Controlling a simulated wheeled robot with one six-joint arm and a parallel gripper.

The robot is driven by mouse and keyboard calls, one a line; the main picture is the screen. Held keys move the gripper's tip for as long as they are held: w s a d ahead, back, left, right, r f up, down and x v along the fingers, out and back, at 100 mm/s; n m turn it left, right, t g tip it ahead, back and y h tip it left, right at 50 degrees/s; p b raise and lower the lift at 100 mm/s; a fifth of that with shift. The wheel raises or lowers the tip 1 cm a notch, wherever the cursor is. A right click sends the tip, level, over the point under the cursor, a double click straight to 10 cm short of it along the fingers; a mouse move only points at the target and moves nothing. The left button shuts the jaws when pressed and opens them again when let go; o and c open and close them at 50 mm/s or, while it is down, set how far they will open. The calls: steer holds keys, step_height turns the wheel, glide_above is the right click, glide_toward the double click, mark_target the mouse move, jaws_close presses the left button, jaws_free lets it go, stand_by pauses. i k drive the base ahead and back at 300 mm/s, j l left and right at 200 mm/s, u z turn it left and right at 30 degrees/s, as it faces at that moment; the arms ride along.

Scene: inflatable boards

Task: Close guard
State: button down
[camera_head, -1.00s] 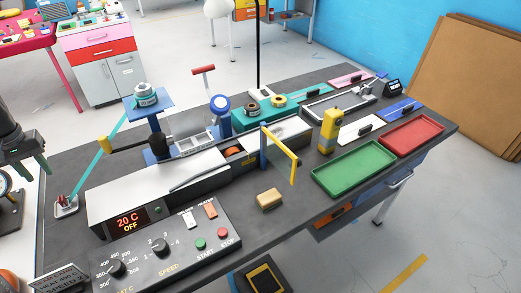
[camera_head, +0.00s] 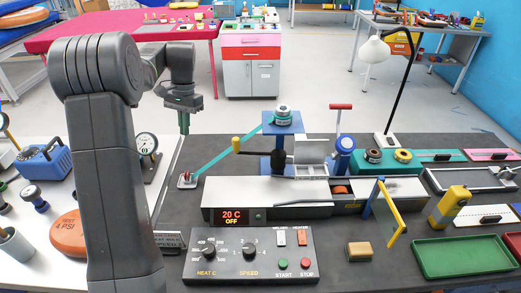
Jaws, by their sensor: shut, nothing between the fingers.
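The guard (camera_head: 390,214) is a clear panel in a yellow frame with a blue post, at the right part of the grey welding machine (camera_head: 270,195). It stands upright and is swung out toward the front right, away from the machine's face. An orange-red roller (camera_head: 340,190) shows in the uncovered gap left of it. My gripper (camera_head: 184,128) is shut and empty, pointing down in the air at the left, far from the guard.
A control panel (camera_head: 250,257) with knobs and buttons stands in front of the machine. A tan block (camera_head: 359,251) lies below the guard, a yellow device (camera_head: 449,205) and green tray (camera_head: 463,257) to its right. A teal strip (camera_head: 228,153) runs up to a blue stand.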

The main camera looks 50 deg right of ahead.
mark_target(402, 229)
steer(key=j+z, duration=0.2)
steer(key=z, duration=1.1)
steer(key=l+z, duration=0.25)
steer(key=z, duration=0.2)
steer(key=i+l+z, duration=0.1)
steer(key=z, duration=0.4)
steer(key=l, duration=0.1)
